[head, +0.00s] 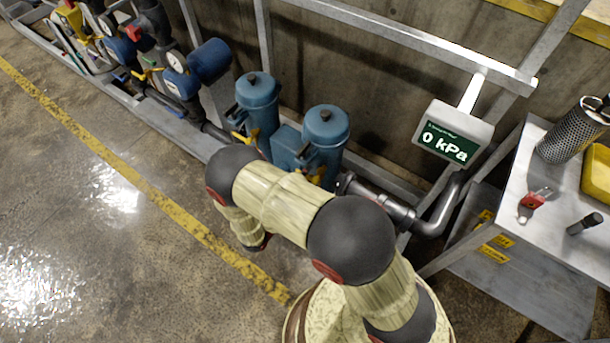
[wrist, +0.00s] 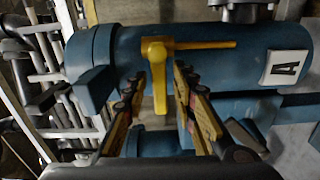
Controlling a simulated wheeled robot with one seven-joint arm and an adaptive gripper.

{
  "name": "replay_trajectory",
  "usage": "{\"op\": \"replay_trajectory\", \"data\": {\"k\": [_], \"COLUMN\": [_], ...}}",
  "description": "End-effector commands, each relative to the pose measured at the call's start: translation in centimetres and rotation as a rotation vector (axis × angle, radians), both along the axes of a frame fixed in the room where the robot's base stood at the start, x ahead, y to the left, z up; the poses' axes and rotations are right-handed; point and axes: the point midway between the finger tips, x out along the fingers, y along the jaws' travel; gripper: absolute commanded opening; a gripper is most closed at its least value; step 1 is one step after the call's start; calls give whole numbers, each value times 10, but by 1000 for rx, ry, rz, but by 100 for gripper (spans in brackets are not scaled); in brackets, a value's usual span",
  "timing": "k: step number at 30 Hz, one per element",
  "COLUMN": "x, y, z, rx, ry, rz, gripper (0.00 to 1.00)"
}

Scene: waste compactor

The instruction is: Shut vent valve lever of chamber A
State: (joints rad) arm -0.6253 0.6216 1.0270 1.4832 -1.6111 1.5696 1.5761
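In the wrist view, a yellow valve lever (wrist: 159,75) is in front of a blue cylinder body (wrist: 220,65) marked with a white "A" label (wrist: 286,68). One thick yellow arm points down in the picture; a thinner yellow bar runs right from its top. My gripper (wrist: 158,84) is open, with one finger on each side of the thick arm and visible gaps beside it. In the head view, two blue chambers (head: 257,98) (head: 325,133) stand by the wall with yellow levers (head: 240,137) near them. My gripper is hidden behind my arm there.
A gauge display (head: 448,140) reads 0 kPa. A metal table (head: 520,180) at right holds a red-handled tool, a dark cylinder, a mesh cylinder and a yellow bin. Pipes and blue valves run along the wall at left. The floor left of the yellow line is clear.

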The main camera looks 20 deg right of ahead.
Motion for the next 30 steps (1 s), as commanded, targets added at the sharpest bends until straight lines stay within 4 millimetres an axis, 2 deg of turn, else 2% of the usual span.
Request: {"op": "replay_trajectory", "data": {"k": [10,14,30], "x": [0,-6,-64], "y": [1,10,84], "z": [1,1,0], "rx": [-1,-1,-1], "ry": [-1,-1,-1], "rz": [1,3,3], "gripper": [31,31,31]}}
